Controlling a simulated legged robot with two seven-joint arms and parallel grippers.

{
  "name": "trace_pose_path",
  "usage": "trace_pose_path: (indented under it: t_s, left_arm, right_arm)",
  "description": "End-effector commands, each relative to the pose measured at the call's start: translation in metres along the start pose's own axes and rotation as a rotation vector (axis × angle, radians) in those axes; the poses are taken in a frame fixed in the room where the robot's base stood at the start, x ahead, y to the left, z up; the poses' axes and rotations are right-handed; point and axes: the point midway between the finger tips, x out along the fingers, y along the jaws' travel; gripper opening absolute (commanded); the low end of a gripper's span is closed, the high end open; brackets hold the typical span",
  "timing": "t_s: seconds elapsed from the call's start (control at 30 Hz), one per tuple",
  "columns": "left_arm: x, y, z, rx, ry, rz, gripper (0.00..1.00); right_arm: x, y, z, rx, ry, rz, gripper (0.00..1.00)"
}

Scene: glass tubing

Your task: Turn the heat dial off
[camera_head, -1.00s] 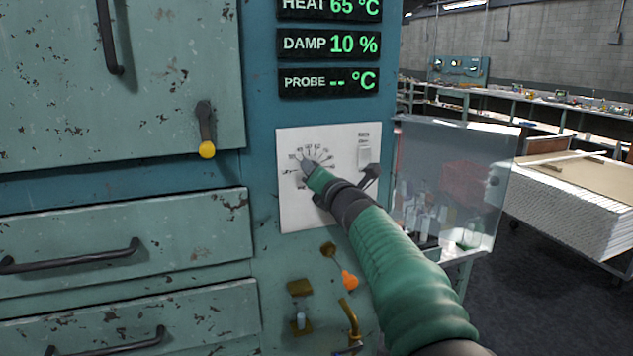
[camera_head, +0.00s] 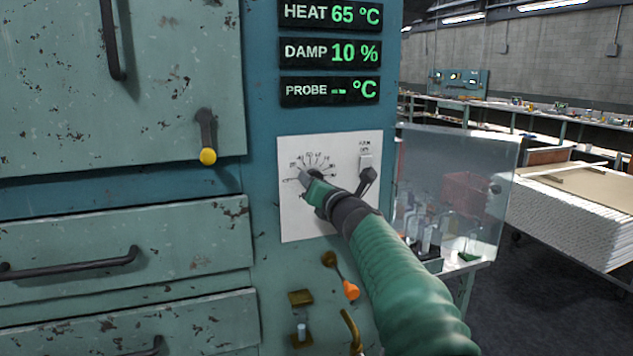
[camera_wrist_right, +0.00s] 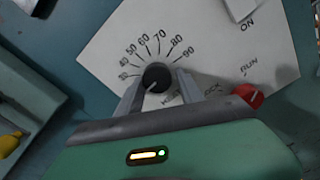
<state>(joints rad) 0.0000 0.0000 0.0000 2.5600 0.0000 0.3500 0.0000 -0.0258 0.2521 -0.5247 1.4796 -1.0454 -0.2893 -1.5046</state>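The heat dial is a round black knob (camera_wrist_right: 156,77) on a white panel (camera_head: 290,222), circled by numbers up to 90. In the right wrist view its pale pointer mark is toward the lower left, off the numbered arc. My right gripper (camera_head: 308,178) is at the dial in the head view and hides most of the knob. In the right wrist view its two grey fingers (camera_wrist_right: 158,88) stand apart on either side of the knob, with a narrow gap at the right finger. The heat display (camera_head: 332,15) reads 65 °C. My left gripper is not in view.
A red knob (camera_wrist_right: 248,95) near the RUN and LOCK marks and a switch (camera_head: 365,162) are beside the dial. An orange-tipped lever (camera_head: 350,289) is below the panel. A transparent pane (camera_head: 470,150) stands to the right; cabinet drawers (camera_head: 120,220) are at left.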

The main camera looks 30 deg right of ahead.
Motion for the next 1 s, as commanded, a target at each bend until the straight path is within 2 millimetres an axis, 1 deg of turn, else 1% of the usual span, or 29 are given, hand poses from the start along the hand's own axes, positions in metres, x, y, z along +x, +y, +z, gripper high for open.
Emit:
trace_pose_path:
  t_s: [0.03, 0.1, 0.37, 0.47, 0.57, 0.67, 0.7, 0.8, 0.9, 0.97, 1.0]
  left_arm:
    - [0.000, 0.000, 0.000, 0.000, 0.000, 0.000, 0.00]
    - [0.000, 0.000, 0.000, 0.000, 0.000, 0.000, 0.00]
    - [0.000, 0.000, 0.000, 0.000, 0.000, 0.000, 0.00]
    - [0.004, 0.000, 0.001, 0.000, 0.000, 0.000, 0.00]
    - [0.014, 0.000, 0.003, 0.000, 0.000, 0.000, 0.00]
    - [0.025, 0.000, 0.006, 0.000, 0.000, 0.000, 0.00]
    - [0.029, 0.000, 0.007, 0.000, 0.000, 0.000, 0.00]
    - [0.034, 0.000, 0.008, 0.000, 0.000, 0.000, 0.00]
    - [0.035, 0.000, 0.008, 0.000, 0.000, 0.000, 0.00]
    - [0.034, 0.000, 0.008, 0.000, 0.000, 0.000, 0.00]
    - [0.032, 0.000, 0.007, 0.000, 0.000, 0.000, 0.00]
  right_arm:
    - [0.000, 0.000, 0.001, 0.000, -0.002, 0.001, 0.52]
    - [-0.001, 0.001, 0.002, 0.001, -0.004, 0.002, 0.59]
    - [-0.002, 0.002, 0.005, 0.002, -0.009, 0.004, 0.59]
    - [-0.008, 0.001, 0.005, 0.004, -0.011, 0.005, 0.59]
    - [-0.025, 0.000, 0.003, 0.005, -0.012, 0.006, 0.59]
    - [-0.052, 0.000, 0.002, 0.007, -0.012, 0.008, 0.59]
    - [-0.064, -0.001, 0.002, 0.006, -0.013, 0.009, 0.59]
    - [-0.094, 0.000, 0.002, 0.006, -0.012, 0.009, 0.59]
    - [-0.124, 0.000, 0.004, 0.006, -0.012, 0.007, 0.59]
    - [-0.142, 0.000, 0.004, 0.005, -0.010, 0.006, 0.59]
    - [-0.147, -0.001, 0.005, 0.003, -0.011, 0.002, 0.59]
